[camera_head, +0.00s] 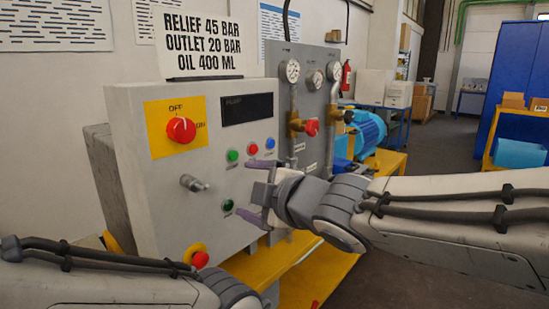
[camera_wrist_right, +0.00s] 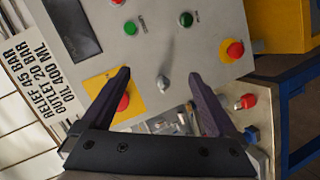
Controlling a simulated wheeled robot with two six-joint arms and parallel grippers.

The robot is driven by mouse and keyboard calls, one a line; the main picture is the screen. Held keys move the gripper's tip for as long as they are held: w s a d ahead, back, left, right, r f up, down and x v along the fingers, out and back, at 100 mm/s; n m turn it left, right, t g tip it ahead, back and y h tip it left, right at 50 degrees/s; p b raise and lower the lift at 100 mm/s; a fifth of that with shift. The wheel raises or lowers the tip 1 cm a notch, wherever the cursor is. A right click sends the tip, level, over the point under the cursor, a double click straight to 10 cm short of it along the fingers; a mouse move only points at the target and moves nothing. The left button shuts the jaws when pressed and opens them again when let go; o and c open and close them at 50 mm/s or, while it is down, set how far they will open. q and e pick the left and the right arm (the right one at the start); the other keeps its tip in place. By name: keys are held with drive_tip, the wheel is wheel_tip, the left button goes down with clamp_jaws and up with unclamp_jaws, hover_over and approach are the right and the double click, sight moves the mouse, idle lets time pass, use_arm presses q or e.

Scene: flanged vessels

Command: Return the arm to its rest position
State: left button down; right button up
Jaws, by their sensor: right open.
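My right arm reaches in from the right in the head view. Its gripper (camera_head: 252,190) is open and empty in front of the grey control panel (camera_head: 225,130), its purple fingers parted. In the right wrist view the two dark fingers (camera_wrist_right: 160,76) are spread wide, with the panel behind them. A small metal lever (camera_wrist_right: 163,84) appears between the fingertips there, with nothing gripped; the same lever (camera_head: 194,184) sticks out left of the gripper in the head view. My left arm (camera_head: 110,280) lies across the lower left of the head view; its gripper is out of frame.
The panel carries a red rotary knob (camera_head: 181,130) on a yellow plate, several push buttons and a red emergency button (camera_head: 199,259). Gauges (camera_head: 292,70) and a red-handled valve (camera_head: 311,128) stand behind the gripper. A blue motor (camera_head: 368,132) sits farther back. Open floor (camera_head: 440,145) lies beyond, at right.

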drive_tip(key=s+d+f+m+g+h, duration=0.3)
drive_tip(key=s+d+f+m, duration=0.1)
drive_tip(key=f, duration=0.4)
drive_tip(key=s+d+f+m+g+h, duration=0.25)
drive_tip(key=s+f+m, duration=0.2)
drive_tip(key=f, duration=0.35)
drive_tip(key=s+d+f+m+g+h, duration=0.1)
drive_tip(key=s+d+f+m+g, duration=0.2)
drive_tip(key=s, duration=0.4)
drive_tip(key=s+d+f+m+g+h, duration=0.2)
drive_tip(key=s+f+g, duration=0.1)
drive_tip(key=s+f, duration=0.3)
wheel_tip(320, 180, up, 18)
drive_tip(key=s+p, duration=0.1)
drive_tip(key=p, duration=1.5)
drive_tip(key=shift+s+d+f, duration=0.2)
drive_tip(key=shift+s, duration=0.15)
